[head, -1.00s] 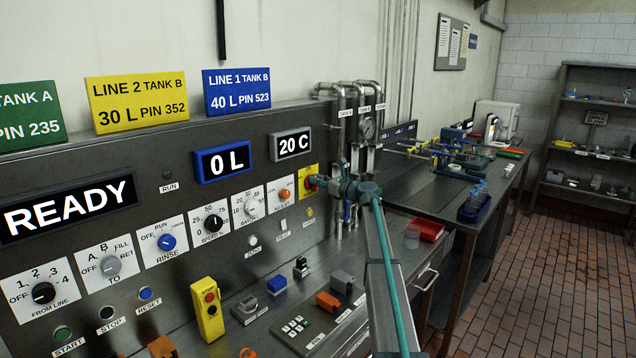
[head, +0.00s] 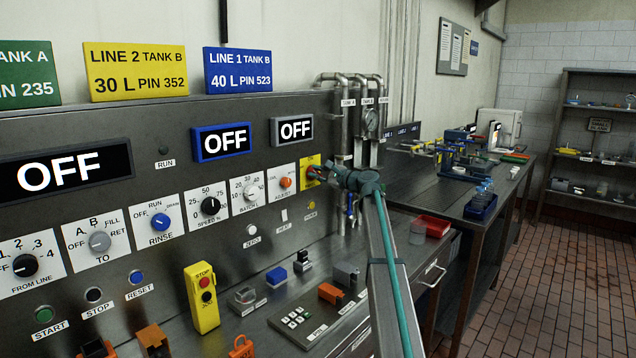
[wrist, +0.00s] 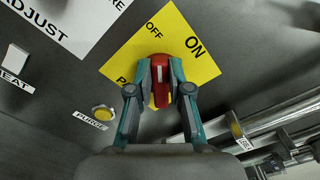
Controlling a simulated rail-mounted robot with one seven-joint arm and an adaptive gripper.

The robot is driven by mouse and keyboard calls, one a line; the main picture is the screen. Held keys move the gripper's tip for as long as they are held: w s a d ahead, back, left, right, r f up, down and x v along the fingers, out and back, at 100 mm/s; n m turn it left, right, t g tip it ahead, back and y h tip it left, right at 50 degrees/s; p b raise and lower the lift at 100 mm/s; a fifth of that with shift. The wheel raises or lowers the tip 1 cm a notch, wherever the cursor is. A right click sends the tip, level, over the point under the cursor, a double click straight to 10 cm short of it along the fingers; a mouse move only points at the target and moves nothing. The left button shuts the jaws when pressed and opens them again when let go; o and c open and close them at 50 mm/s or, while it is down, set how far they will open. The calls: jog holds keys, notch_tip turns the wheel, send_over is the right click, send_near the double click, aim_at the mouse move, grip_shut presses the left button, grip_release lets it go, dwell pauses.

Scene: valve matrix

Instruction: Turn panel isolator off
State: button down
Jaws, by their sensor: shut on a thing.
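The panel isolator is a red rotary handle (wrist: 160,80) on a yellow plate (wrist: 185,45) marked OFF and ON. In the wrist view my gripper (wrist: 160,75) is shut on the red handle, one finger on each side, and the handle's white mark shows between the fingertips. In the head view the yellow plate (head: 309,165) sits at the right end of the knob row, with my gripper (head: 322,173) at it; the handle is mostly hidden there. The large display (head: 62,171), the blue-framed display (head: 222,141) and the grey-framed display (head: 292,130) all read OFF.
The orange adjust knob (head: 285,183) is just left of the plate. The yellow purge button (wrist: 102,112) is below it. Steel pipes (head: 362,120) rise close on the right. A yellow stop box (head: 202,298) and small blocks stand on the bench in front.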

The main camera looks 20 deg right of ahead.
jog(key=n+b, duration=0.3)
jog(key=b, duration=0.1)
jog(key=f+n+b, duration=0.1)
jog(key=n+b, duration=0.3)
jog(key=shift+s+a+f+n, duration=0.15)
jog(key=shift+a+f+n, duration=0.05)
jog(key=shift+n, duration=0.1)
dwell(0.3)
jog(key=c, duration=1.1)
grip_release()
jog(key=v, duration=1.2)
jog(key=shift+d, duration=0.1)
